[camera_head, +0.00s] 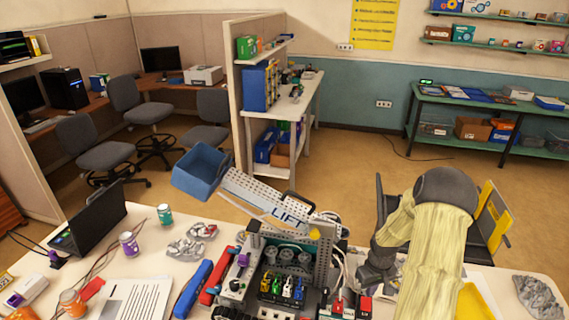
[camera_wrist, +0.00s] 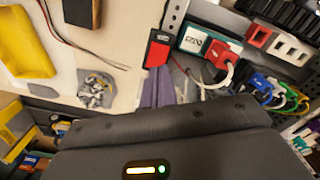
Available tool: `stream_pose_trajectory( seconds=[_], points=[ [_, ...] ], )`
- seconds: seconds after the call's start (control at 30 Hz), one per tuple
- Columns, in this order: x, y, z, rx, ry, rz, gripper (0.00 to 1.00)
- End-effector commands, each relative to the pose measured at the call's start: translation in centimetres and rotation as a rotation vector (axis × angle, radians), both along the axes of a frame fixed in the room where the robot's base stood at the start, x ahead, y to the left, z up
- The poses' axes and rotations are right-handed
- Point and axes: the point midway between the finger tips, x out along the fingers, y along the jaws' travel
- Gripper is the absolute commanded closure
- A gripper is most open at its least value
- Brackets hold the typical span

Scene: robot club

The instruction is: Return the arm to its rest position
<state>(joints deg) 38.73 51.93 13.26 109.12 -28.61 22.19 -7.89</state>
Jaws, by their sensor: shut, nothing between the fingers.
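My arm reaches in from the right of the head view, its pale yellow covered link and black joint standing over the right part of the table. My gripper's dark body (camera_head: 376,274) is low beside the right side of the LIFT machine (camera_head: 275,215). Its fingertips are hard to make out there. In the wrist view my gripper (camera_wrist: 158,82) has its greyish-purple fingers together, with nothing held. They point toward the machine's connector row, just below a small red-and-black block (camera_wrist: 157,50). I cannot tell whether they touch anything.
The white table (camera_head: 150,240) holds a laptop (camera_head: 88,222), cans, cables, a paper sheet and crumpled silvery bags. The machine's blue bucket (camera_head: 203,172) sticks up on its raised arm. A black-and-yellow chair (camera_head: 490,217) stands behind my arm. Open floor lies beyond the table.

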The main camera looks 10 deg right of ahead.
Motion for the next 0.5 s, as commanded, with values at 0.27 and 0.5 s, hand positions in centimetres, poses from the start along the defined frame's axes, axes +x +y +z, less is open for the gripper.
stream_pose_trajectory(
  seconds=[0.27,0.5],
  points=[
    [0.2,4.0,4.2,-0.031,-0.022,0.011,1.00],
    [-1.6,10.3,10.1,-0.060,-0.072,0.001,1.00]
  ],
)
